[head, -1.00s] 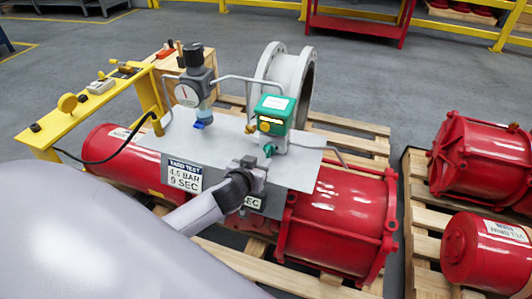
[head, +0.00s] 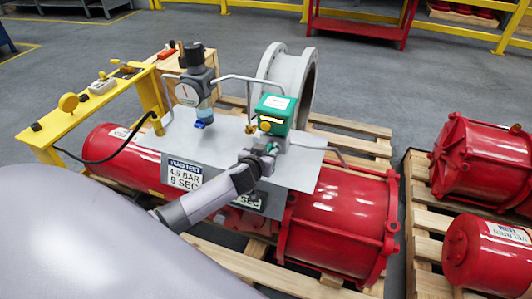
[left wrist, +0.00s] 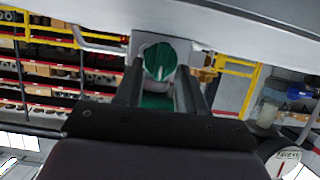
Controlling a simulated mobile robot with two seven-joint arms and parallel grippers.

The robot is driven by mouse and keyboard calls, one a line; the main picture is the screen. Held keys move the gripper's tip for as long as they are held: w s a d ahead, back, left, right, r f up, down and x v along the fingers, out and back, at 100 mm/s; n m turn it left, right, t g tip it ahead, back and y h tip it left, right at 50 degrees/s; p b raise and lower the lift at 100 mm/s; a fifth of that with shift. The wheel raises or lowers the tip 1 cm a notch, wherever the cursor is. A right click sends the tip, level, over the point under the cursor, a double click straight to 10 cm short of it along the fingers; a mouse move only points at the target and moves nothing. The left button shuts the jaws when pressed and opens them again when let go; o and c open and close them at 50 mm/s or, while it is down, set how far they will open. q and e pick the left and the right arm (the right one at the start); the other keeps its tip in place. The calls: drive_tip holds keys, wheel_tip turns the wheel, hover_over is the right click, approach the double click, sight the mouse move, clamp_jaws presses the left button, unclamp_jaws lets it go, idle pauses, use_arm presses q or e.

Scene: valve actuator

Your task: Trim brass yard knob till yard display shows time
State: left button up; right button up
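The green box (head: 274,113) stands on the grey plate, with a small lit yellow display (head: 270,125) on its front. A small brass knob (head: 250,128) sits just left of the box; a brass part (left wrist: 206,72) also shows right of the fingers in the left wrist view. My left gripper (head: 268,152) is at the underside front of the green box. In the left wrist view its two fingers (left wrist: 158,90) are apart, with a round green knob (left wrist: 160,61) in line with the gap. I cannot tell whether they touch it. My right gripper is not in view.
A white sign (head: 185,175) reads 4.5 BAR, 9 SEC; a second label (head: 250,201) is partly hidden by my arm. A blue-grey regulator with gauge (head: 188,94) and thin pipes stand close left. A yellow rail (head: 55,125) is further left; red cylinders (head: 485,165) lie right.

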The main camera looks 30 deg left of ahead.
use_arm(q)
clamp_jaws()
drive_tip(key=shift+d+f+m+y+b, duration=0.15)
drive_tip(key=shift+d+m+y+b, duration=0.1)
drive_tip(key=shift+m+y+b, duration=0.45)
drive_tip(key=m+y+b, duration=0.1)
drive_tip(key=m+b, duration=0.1)
drive_tip(key=shift+w+d+m+y, duration=0.1)
drive_tip(key=shift+d+m+y, duration=0.15)
drive_tip(key=shift+m+y, duration=0.15)
drive_tip(key=shift+m, duration=0.3)
